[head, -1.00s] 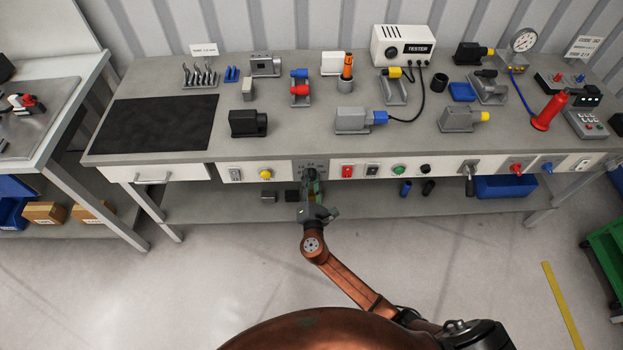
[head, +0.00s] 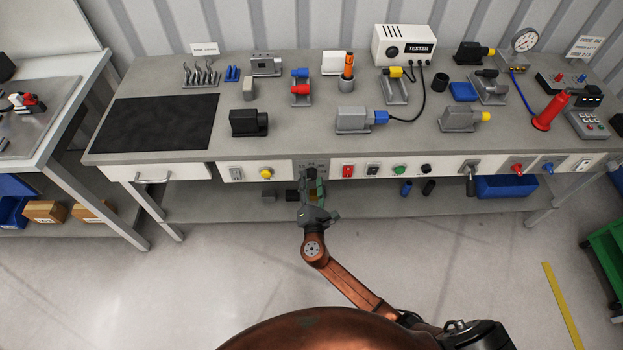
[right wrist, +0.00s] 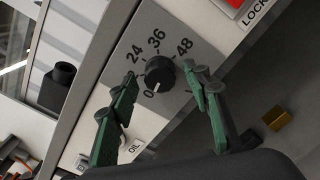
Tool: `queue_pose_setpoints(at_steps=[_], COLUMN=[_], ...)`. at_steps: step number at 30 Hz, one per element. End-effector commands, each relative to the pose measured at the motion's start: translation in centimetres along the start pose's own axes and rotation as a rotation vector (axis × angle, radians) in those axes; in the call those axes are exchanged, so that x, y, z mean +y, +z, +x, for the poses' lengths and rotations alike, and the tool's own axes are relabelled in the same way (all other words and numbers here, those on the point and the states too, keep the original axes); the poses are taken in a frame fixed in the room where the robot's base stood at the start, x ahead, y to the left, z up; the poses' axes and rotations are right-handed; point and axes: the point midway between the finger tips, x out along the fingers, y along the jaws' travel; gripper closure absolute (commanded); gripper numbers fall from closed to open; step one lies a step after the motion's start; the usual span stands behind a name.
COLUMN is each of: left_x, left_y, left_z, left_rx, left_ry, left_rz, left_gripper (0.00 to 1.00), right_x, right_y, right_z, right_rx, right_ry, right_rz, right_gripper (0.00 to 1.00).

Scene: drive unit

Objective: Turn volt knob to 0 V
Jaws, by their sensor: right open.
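The volt knob (right wrist: 159,72) is a round black knob on a grey plate (right wrist: 120,58) marked 0, 24, 36 and 48. Its white mark points down toward the 0 in the right wrist view. In the head view the knob (head: 310,174) is small on the bench front. My right gripper (right wrist: 162,83) is open, with one green-padded finger on each side of the knob and gaps visible between the fingers and the knob. The right gripper also shows in the head view (head: 312,190), just in front of the panel. My left gripper is out of view.
A yellow button (head: 266,173) sits left of the plate and a red switch (head: 347,171) right of it. A lower shelf (head: 235,205) with small blocks lies under the panel. The floor in front of the bench is clear around my arm.

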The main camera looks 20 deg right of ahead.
Motion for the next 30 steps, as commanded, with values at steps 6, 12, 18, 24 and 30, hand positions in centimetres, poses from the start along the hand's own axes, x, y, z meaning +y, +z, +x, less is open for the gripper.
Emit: queue_pose_setpoints(at_steps=[6,12,18,24,30], left_x=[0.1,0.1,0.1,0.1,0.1], left_y=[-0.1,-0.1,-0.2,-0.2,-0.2], left_z=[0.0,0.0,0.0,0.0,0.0], left_rx=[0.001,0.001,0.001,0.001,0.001], left_ry=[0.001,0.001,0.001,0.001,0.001], left_rz=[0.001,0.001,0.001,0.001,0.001], left_gripper=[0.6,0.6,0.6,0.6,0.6], right_x=[-0.1,-0.1,0.0,0.0,0.0], right_y=[-0.1,-0.1,-0.1,-0.1,-0.1], right_z=[-4.5,-8.3,-10.4,-10.8,-10.8], right_rx=[0.003,0.003,0.001,0.001,0.001], right_ry=[-0.002,-0.002,-0.001,0.0,0.0], right_rz=[0.002,0.001,0.0,0.001,0.001], right_gripper=[0.56,0.56,0.56,0.56,0.56])
